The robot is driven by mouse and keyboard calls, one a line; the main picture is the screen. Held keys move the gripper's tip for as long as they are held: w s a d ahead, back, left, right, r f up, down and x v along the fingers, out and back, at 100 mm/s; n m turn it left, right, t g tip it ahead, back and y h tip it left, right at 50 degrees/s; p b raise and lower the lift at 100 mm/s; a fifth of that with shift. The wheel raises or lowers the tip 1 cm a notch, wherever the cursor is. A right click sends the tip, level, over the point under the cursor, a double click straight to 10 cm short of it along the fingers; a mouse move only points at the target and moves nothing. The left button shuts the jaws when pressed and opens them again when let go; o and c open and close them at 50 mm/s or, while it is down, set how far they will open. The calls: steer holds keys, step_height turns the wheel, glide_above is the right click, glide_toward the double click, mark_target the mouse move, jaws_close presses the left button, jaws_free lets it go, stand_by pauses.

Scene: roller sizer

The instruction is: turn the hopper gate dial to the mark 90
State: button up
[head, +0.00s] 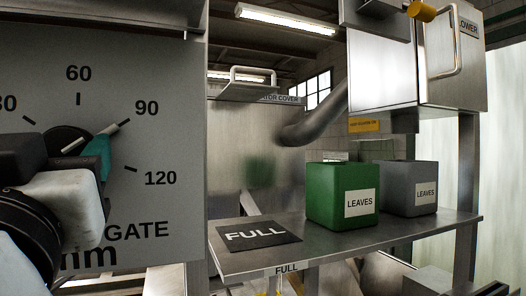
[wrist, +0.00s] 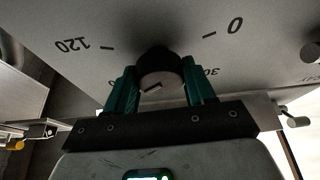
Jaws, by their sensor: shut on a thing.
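The hopper gate dial (head: 70,137) is a dark round knob on the grey panel at the left of the head view, partly hidden by my gripper. Its pale pointer line slants up to the right, toward the tick by 90, and looks at or very close to it. In the wrist view the dial (wrist: 160,66) sits between the two teal fingers of my gripper (wrist: 160,82), which is shut on it. A short white line shows on the knob's face. In the head view one teal finger of my gripper (head: 98,156) shows at the knob's right side.
The panel (head: 170,80) carries the marks 60, 90 and 120 and the word GATE. To its right a steel shelf (head: 310,241) holds a green LEAVES bin (head: 325,190), a grey LEAVES bin (head: 397,185) and a dark FULL plate (head: 254,234). A steel cabinet (head: 385,75) hangs above.

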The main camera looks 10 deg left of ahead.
steer(key=o, duration=1)
steer(key=shift+o, duration=0.2)
steer(key=b+v, duration=0.3)
steer(key=v, duration=0.7)
steer(key=shift+s+d+f+b, duration=0.2)
steer(key=shift+s+b, duration=0.1)
steer(key=shift+b, duration=0.1)
